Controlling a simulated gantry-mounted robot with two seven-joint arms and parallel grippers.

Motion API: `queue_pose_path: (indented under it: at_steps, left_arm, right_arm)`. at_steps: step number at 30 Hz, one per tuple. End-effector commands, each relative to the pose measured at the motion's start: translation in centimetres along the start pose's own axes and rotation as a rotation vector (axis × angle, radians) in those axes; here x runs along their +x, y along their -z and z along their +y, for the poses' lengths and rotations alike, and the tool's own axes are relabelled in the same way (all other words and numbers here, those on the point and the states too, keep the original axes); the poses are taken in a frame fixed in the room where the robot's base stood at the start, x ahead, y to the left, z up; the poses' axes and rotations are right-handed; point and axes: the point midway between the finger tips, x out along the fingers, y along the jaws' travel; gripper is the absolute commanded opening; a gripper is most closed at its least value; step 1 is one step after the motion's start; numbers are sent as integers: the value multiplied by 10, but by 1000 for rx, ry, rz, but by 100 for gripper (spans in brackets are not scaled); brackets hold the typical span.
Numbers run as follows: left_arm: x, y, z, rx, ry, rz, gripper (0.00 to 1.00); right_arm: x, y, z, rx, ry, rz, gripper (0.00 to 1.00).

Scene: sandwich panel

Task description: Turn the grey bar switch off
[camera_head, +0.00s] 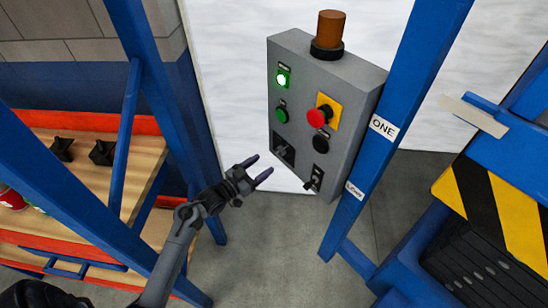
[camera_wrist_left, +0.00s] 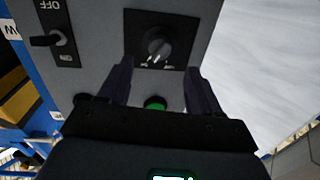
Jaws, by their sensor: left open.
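The grey control panel (camera_head: 330,85) hangs on a blue post. At its lower left is a black square plate with a rotary bar switch (camera_head: 283,150), which looks dark grey; it also shows in the left wrist view (camera_wrist_left: 157,43). Its small marks are too blurred to read. My left gripper (camera_head: 262,165) is open and empty, just left of and in front of this switch. In the left wrist view its two fingers (camera_wrist_left: 160,75) point towards the switch, with the knob between and beyond the tips. I see no contact. My right gripper is not in view.
A second switch with a black lever (camera_head: 314,180) sits at the lower right of the panel; its plate reads OFF in the wrist view (camera_wrist_left: 50,40). A red button (camera_head: 319,117), green button (camera_head: 281,115) and lit green lamp (camera_head: 283,78) are above. Blue posts flank the panel.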

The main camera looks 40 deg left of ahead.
Motion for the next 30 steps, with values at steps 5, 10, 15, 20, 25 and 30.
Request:
queue_pose_path:
  at_steps: [5, 10, 15, 20, 25, 30]
  left_arm:
    - [31, 0, 0, -1, 1, 2, 64]
    - [53, 0, 0, 0, 1, 1, 64]
    - [65, 0, 0, 0, 1, 0, 64]
    - [69, 0, 0, 1, 1, -1, 64]
    - [69, 0, 0, 1, 1, -1, 64]
    - [69, 0, 0, 1, 1, -1, 45]
  right_arm:
    - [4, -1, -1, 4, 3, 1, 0]
    - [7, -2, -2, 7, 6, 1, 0]
    - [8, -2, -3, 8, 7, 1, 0]
    - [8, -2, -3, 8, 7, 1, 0]
    - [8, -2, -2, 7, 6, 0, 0]
    - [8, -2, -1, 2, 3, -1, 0]
